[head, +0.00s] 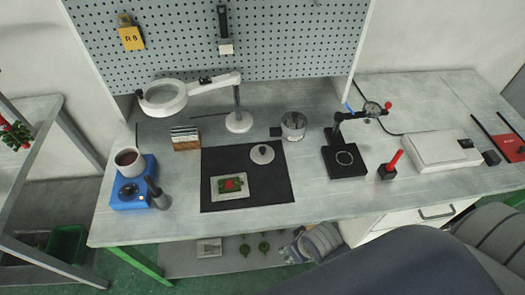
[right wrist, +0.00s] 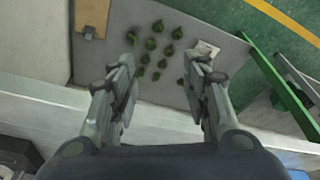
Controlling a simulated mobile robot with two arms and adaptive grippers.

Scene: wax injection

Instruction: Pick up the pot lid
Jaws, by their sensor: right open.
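The pot lid (head: 262,154) is a small white disc with a knob on top. It lies on the dark mat (head: 276,188), near the mat's back right part. A round metallic pot (head: 293,125) stands just behind and right of the mat. My right gripper (head: 318,243) is in front of the table's front edge, well apart from the lid. In the right wrist view its two fingers (right wrist: 163,65) are spread with nothing between them, above the lower shelf. The lid does not show in that view. My left gripper is not in view.
On the mat lies a white tray (head: 216,195) with a green and red piece. A magnifier lamp (head: 239,121) stands behind. A blue heater (head: 130,197) with a cup is at left, a black stand (head: 345,168) at right. Several green pieces (right wrist: 152,44) lie on the lower shelf.

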